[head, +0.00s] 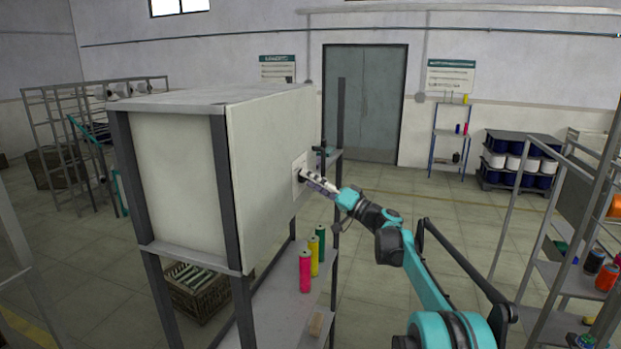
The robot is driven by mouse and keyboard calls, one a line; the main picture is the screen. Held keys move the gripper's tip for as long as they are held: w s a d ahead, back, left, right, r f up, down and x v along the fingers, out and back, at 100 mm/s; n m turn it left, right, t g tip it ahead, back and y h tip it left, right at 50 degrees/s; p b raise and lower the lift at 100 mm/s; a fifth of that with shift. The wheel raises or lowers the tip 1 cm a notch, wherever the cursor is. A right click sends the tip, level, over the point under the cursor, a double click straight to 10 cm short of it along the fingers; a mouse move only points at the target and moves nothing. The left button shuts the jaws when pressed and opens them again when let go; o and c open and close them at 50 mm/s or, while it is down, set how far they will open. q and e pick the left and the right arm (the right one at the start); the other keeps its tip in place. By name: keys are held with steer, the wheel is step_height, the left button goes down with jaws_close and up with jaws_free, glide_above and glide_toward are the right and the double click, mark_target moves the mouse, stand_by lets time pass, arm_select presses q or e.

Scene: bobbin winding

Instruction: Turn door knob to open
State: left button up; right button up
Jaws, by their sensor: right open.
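A cream cabinet door (262,150) stands upright on the front of a grey-framed cabinet (175,165). A small pale plate (297,161) sits near its right edge. The knob cannot be made out clearly behind my gripper's tips. My right gripper (306,176) reaches in from the right, open, with its fingertips close to or at this plate. Whether the fingers touch the knob cannot be told. The door looks flush with the cabinet, though a small gap cannot be ruled out. My left gripper is not in view.
A rack (556,284) with spools is at the right. Floor behind my right arm is clear.

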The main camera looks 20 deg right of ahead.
steer(key=shift+a+r, duration=0.2)
steer(key=shift+a, duration=0.1)
steer(key=c, duration=1.2)
steer(key=shift+o, duration=0.2)
